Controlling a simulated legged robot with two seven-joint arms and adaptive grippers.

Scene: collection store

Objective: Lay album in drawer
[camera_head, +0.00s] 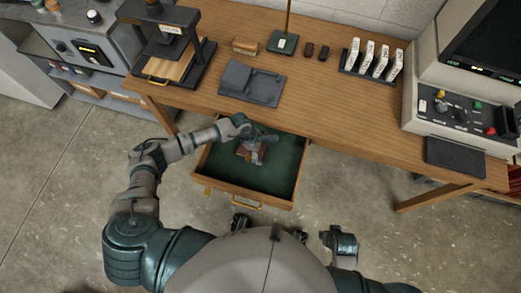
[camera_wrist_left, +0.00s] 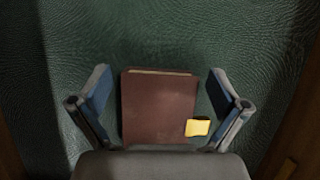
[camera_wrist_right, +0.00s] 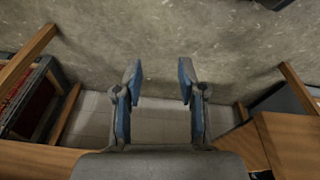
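The dark red-brown album (camera_wrist_left: 158,105) with a yellow tag (camera_wrist_left: 198,127) lies flat on the green lining of the open wooden drawer (camera_head: 236,194). In the head view the album (camera_head: 243,153) is partly hidden by my left gripper (camera_head: 257,145). In the left wrist view my left gripper (camera_wrist_left: 160,74) is open, with one finger on each side of the album and a gap on both sides. In the right wrist view my right gripper (camera_wrist_right: 158,75) is open and empty over the floor.
The desk (camera_head: 330,105) above the drawer carries a press stand (camera_head: 165,45), a dark grey cradle (camera_head: 252,83), a rack of white labelled pieces (camera_head: 371,60) and a console (camera_head: 455,105). The drawer's right part is bare.

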